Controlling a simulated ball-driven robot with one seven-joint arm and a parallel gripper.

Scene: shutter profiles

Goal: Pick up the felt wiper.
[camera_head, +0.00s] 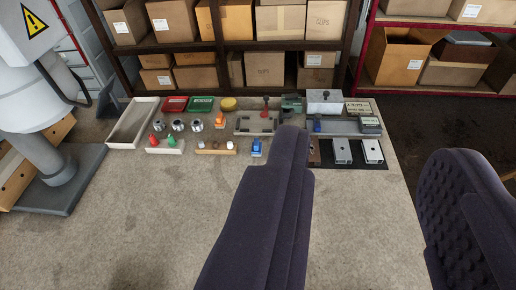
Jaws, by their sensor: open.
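I cannot tell for sure which small item is the felt wiper. A yellow rounded pad (229,104) lies at the back of the worktop and looks soft. My gripper (372,145) is open, with two dark purple, padded fingers spread wide in the foreground. The left finger reaches up toward the row of items and hides part of it. The right finger is at the right edge.
An empty pale tray (132,123) is at the back left, with red and green boxes beside it. Shelves of cartons (265,69) stand behind. The front worktop (135,220) is clear.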

